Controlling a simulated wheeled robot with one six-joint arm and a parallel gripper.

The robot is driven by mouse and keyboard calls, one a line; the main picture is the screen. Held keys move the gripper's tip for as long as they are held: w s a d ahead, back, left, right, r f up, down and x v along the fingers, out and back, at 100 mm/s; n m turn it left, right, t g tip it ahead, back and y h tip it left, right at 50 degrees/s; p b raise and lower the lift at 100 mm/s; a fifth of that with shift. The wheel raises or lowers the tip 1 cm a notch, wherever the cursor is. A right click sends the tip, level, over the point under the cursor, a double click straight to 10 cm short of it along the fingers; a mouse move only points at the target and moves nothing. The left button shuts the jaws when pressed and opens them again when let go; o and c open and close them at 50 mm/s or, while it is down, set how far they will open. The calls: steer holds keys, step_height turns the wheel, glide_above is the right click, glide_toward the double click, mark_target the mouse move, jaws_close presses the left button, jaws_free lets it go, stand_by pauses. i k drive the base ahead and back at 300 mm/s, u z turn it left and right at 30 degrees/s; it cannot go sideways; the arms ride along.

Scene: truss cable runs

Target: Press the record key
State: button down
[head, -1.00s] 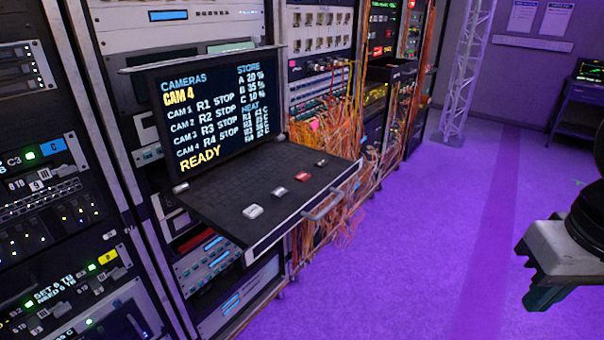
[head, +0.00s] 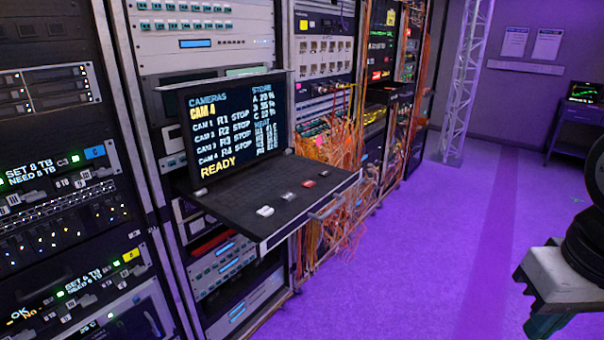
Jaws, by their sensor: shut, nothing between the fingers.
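A pull-out console drawer (head: 225,206) sticks out of the rack with its screen (head: 236,128) raised. The screen reads CAMERAS, CAM 4, R1 to R4 STOP and READY. Along the drawer's right side sit a red key (head: 309,184), a large white key (head: 265,211), a grey key (head: 288,196) and a small pale-topped key (head: 324,173). Their labels are too small to read, but the red one looks like the record key. My gripper (head: 543,325) is at the lower right edge, partly cut off, shut and empty, well apart from the drawer.
A handle (head: 335,204) juts from the drawer's front edge. Orange cables (head: 338,235) hang beside it on the rack. A truss (head: 468,80) stands at the back, and a small desk (head: 575,125) at the far right. The purple floor (head: 410,265) is clear.

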mark_target(308, 184)
steer(key=u, duration=0.25)
steer(key=i, duration=1.1)
steer(key=z, duration=0.15)
